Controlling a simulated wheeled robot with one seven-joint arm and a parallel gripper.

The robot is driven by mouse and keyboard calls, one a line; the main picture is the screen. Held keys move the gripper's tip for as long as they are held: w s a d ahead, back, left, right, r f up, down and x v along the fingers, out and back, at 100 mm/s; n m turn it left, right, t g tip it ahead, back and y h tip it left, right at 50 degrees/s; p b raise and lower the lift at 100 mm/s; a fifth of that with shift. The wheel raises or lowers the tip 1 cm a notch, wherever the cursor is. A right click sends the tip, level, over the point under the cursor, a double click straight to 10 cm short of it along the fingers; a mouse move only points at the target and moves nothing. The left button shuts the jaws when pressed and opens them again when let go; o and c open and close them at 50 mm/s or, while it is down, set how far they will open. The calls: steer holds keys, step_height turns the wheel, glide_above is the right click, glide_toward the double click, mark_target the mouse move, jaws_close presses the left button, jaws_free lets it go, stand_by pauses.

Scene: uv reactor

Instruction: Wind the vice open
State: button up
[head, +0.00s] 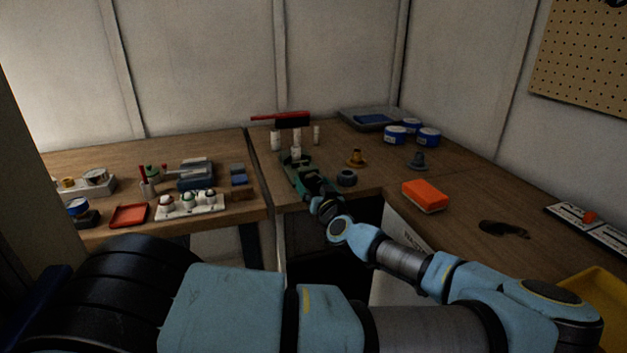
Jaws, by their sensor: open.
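A green vice (296,172) sits at the front edge of the wooden bench, near the middle of the head view. My arm reaches out from the lower right, and my gripper (313,188) is right at the front of the vice. The gripper is small and dark here, and its fingers are hard to make out. It is open. The vice's handle and its jaw gap are hidden or too small to tell. I cannot tell whether my fingers touch the handle.
A dark ring (346,177) and a brass fitting (357,158) stand close to the right of the vice. White bottles (297,138) and a red-handled brush (292,121) are behind it. An orange block (425,196) lies on the right bench. The left bench holds a white tray (190,207).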

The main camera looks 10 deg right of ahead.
steer(key=c, duration=1.4)
